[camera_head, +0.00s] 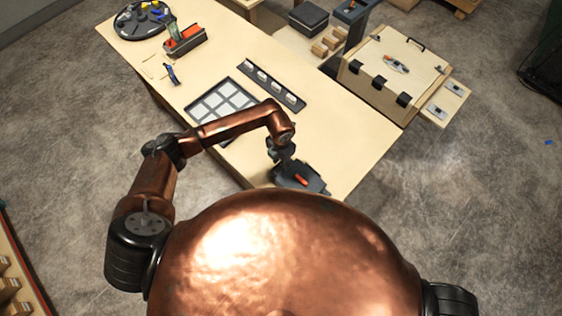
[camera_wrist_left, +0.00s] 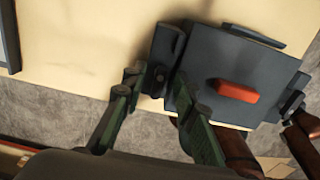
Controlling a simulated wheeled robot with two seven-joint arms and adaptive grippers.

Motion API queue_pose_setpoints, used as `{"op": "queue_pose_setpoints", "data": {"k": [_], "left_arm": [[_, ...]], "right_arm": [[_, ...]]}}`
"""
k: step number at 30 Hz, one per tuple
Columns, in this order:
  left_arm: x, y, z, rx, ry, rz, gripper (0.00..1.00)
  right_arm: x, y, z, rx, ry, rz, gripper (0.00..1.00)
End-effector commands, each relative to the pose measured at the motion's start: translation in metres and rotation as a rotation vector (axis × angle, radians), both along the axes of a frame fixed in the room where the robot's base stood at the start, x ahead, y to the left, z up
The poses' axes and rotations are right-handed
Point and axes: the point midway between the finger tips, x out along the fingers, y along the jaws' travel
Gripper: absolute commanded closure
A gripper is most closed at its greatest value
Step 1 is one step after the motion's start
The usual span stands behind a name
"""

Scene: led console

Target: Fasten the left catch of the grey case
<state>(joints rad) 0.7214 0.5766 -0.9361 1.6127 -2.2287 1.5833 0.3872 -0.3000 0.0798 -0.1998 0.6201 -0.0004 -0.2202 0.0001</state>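The grey case (camera_head: 312,184) lies at the table's near edge, with a red-orange block (camera_head: 302,181) on its top. In the left wrist view the case (camera_wrist_left: 207,68) fills the upper right, with the red-orange block (camera_wrist_left: 233,91) on it. A dark block, seemingly the left catch (camera_wrist_left: 163,58), sits at its left side. My left gripper (camera_head: 283,157) is at the case's left side. In the left wrist view its two green fingers (camera_wrist_left: 157,84) are apart, with their tips just below the catch; contact cannot be told.
A gridded tray (camera_head: 222,102) and a dark rack (camera_head: 272,86) lie farther back on the table (camera_head: 345,130). A wooden box with dark catches (camera_head: 397,68) stands beyond the right edge. A turntable (camera_head: 140,20) is at the far left. The tabletop right of the rack is clear.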

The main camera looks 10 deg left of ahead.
Motion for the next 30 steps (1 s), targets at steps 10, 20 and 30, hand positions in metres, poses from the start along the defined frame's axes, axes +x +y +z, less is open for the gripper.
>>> {"op": "queue_pose_setpoints", "data": {"k": [10,20,30], "left_arm": [[-0.0001,-0.0002,0.0005,-0.001,0.001,0.0,0.93],[0.0,-0.0002,0.0006,-0.001,0.001,0.0,1.0],[0.0002,-0.0004,0.0005,-0.001,0.0,0.057,1.0]], "right_arm": [[0.0,0.0007,-0.0001,0.001,0.0,-0.001,0.57],[0.0,0.0007,-0.0001,0.001,0.0,-0.001,0.57],[0.0,0.0007,-0.0026,0.001,0.0,-0.001,0.57]]}}
